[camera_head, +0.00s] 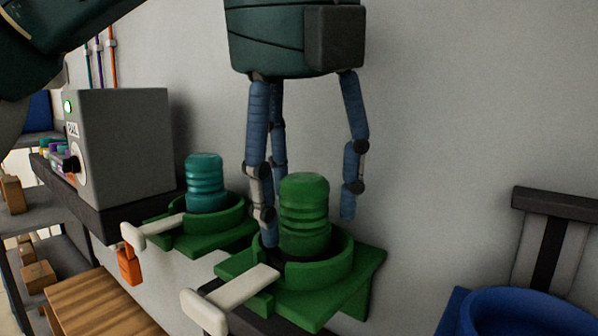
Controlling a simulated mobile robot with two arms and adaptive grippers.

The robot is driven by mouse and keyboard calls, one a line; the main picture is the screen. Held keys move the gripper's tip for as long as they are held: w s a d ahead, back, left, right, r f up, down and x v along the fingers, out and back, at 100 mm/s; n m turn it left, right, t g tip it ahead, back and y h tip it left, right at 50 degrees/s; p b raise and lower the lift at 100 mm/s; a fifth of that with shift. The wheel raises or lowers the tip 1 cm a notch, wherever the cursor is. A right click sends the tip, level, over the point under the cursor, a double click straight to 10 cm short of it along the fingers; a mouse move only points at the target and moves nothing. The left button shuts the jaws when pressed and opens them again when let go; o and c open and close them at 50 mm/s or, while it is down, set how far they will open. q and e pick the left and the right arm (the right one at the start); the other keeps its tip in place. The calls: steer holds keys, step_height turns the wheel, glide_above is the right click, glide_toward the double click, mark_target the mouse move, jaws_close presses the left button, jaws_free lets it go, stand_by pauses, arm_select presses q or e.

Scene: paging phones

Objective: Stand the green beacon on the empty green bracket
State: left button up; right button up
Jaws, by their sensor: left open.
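The green beacon (304,215), a ribbed cylinder, stands upright inside the round collar of a green bracket (364,268) at the picture's lower middle. My left gripper (308,214) comes down from above with its blue fingers spread around the beacon. It is open, with a visible gap between the right finger and the beacon. The left fingers overlap the collar's left side in the picture, and I cannot tell if they touch it. The beacon's base is hidden by the collar. My right gripper is not in view.
A teal beacon (205,182) stands in another green bracket (232,236) to the left. Pale levers stick out from both brackets. A grey box (125,140) with a dial is further left. A blue round holder (525,312) is at lower right. An orange tag (130,266) hangs below.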

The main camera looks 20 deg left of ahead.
arm_select(q)
steer(key=v, duration=0.5)
steer(key=shift+s, duration=0.1)
steer(key=shift+v, duration=0.75)
steer(key=shift+r, duration=0.3)
steer(key=shift+c, duration=0.2)
